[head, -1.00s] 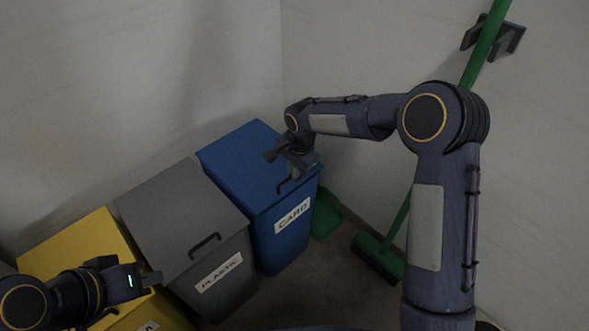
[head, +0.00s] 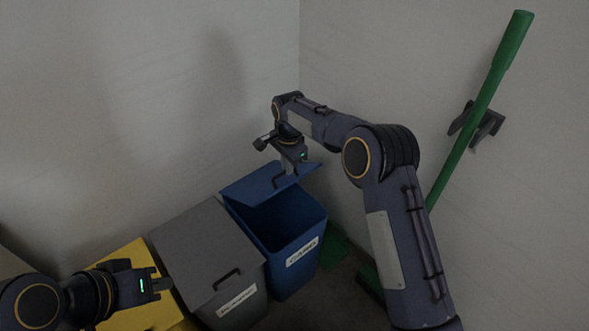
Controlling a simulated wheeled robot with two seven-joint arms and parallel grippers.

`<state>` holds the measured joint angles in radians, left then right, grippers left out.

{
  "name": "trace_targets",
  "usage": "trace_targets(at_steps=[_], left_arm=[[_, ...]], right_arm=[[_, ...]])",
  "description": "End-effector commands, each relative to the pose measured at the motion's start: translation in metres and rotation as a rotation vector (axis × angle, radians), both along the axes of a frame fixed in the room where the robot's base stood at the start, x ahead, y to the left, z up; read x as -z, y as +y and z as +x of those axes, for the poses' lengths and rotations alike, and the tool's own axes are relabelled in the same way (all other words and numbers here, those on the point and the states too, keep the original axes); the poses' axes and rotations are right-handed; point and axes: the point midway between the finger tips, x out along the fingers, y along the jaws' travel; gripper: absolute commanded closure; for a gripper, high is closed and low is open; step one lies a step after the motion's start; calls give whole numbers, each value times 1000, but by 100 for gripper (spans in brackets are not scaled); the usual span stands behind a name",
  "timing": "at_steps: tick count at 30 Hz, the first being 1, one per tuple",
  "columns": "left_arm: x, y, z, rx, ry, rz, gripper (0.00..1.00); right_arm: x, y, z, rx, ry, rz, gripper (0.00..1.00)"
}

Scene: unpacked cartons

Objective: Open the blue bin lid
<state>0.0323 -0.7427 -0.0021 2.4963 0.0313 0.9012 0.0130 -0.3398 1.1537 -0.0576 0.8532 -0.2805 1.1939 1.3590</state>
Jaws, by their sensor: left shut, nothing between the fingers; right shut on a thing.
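The blue bin (head: 303,243), with a white label on its front, stands at the right end of the row in the head view. Its blue lid (head: 254,187) is raised at the front and tilted up toward the wall, and the dark inside shows. My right gripper (head: 283,176) is at the lid's raised front edge, shut on the lid's dark handle. The exact grip is small and partly hidden. My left gripper (head: 165,284) is shut and empty at the lower left, over the yellow bin and apart from the blue bin.
A grey bin (head: 205,250) with a shut lid stands left of the blue bin. A yellow bin (head: 138,318) is left of that. A green broom (head: 475,125) hangs in a wall holder on the right. Walls close in behind the bins.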

Motion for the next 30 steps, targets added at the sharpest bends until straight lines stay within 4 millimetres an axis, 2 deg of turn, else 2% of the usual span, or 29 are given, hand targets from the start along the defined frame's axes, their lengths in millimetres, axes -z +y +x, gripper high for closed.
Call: trace_targets(at_steps=[3, 20, 25, 30], left_arm=[[-6, 0, 0, 0, 0, 0, 100], [-5, -2, 1, -1, 14, -12, 100], [-3, -15, 9, -14, 130, -110, 100], [1, -42, 28, -57, 347, -309, 100]], right_arm=[[0, 7, 6, 0, -7, 9, 100], [2, 9, 6, -1, -3, 9, 100], [2, 9, 5, -2, -2, 10, 100], [2, 9, 5, -3, -2, 10, 100]])
